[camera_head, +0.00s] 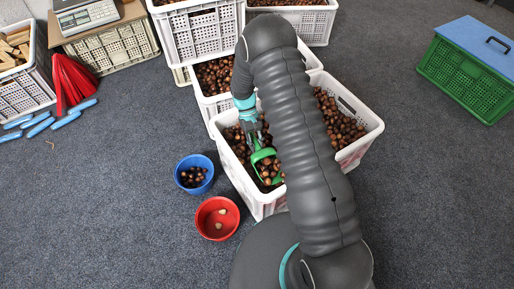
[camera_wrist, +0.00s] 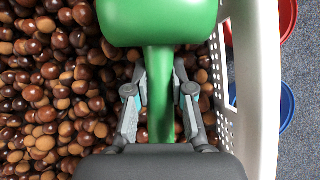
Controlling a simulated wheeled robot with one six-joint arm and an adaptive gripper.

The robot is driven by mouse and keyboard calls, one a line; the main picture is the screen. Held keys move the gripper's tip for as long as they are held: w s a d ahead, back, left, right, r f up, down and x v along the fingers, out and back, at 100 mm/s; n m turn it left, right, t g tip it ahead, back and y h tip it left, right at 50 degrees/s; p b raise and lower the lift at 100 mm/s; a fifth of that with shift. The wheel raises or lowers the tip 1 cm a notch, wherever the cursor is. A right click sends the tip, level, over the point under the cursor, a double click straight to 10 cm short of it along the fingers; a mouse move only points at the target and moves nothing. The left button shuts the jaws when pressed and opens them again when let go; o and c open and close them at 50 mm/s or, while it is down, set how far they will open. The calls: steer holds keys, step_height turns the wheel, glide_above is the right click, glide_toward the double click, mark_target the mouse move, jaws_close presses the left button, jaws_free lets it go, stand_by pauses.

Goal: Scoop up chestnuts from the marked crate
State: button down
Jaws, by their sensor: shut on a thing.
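My gripper (camera_head: 254,133) is over the left part of the front white crate (camera_head: 233,171). It is shut on the handle of a green scoop (camera_head: 263,155). In the wrist view the gripper's fingers (camera_wrist: 160,100) close on both sides of the green handle, and the scoop's body (camera_wrist: 160,20) is at the top. The scoop is down at the chestnuts (camera_wrist: 60,100) in the crate, close to the crate's wall (camera_wrist: 250,90). Whether chestnuts lie in the scoop is hard to tell. My arm hides the middle of the crate.
A blue bowl (camera_head: 194,160) with some chestnuts and a red bowl (camera_head: 203,229) with a few light pieces stand left of the crate. More white crates (camera_head: 212,103) of chestnuts stand behind. A green crate with a blue lid (camera_head: 470,46) is at right. Open carpet lies between.

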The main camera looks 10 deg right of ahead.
steer(key=shift+g, duration=0.4)
steer(key=shift+w+a+r+p, duration=0.1)
steer(key=shift+w+r+p, duration=0.15)
steer(key=shift+r, duration=0.7)
steer(key=shift+w+a+r+p, duration=0.15)
steer(key=shift+r+p, duration=0.25)
steer(key=shift+r, duration=0.55)
steer(key=shift+w+d+r+p, duration=0.1)
steer(key=shift+w+r+p, duration=0.2)
steer(key=shift+r, duration=0.65)
